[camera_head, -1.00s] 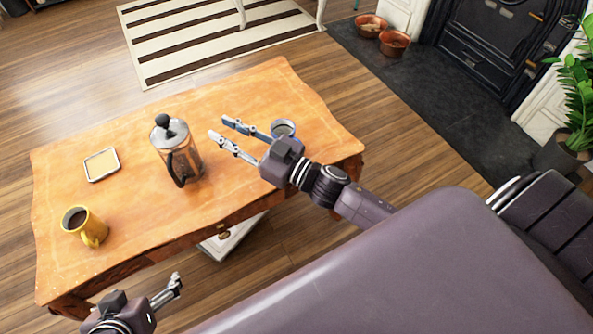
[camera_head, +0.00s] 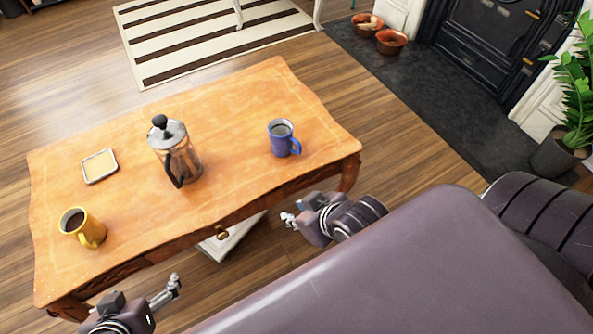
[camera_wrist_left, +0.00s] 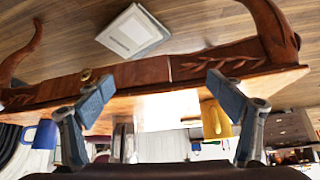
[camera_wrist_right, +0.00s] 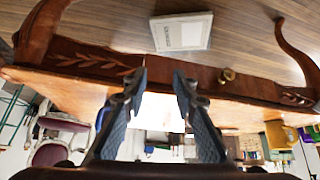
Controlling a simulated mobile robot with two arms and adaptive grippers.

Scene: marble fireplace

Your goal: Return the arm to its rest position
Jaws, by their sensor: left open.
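My right gripper (camera_head: 289,218) is in front of the table's near edge at its right end, off the tabletop, with its arm folded in close to my body. In the right wrist view its two fingers (camera_wrist_right: 160,82) stand apart with nothing between them. My left gripper (camera_head: 174,286) is at the bottom left, in front of the table. In the left wrist view its fingers (camera_wrist_left: 160,90) are wide apart and empty. The wooden table (camera_head: 235,105) carries a blue mug (camera_head: 279,142) of dark liquid, standing upright at the right.
A French press (camera_head: 178,155) stands mid-table. A yellow mug (camera_head: 85,229) and a small square dish (camera_head: 100,166) are at the left. A potted plant (camera_head: 562,150) and copper bowls (camera_head: 390,42) are beyond.

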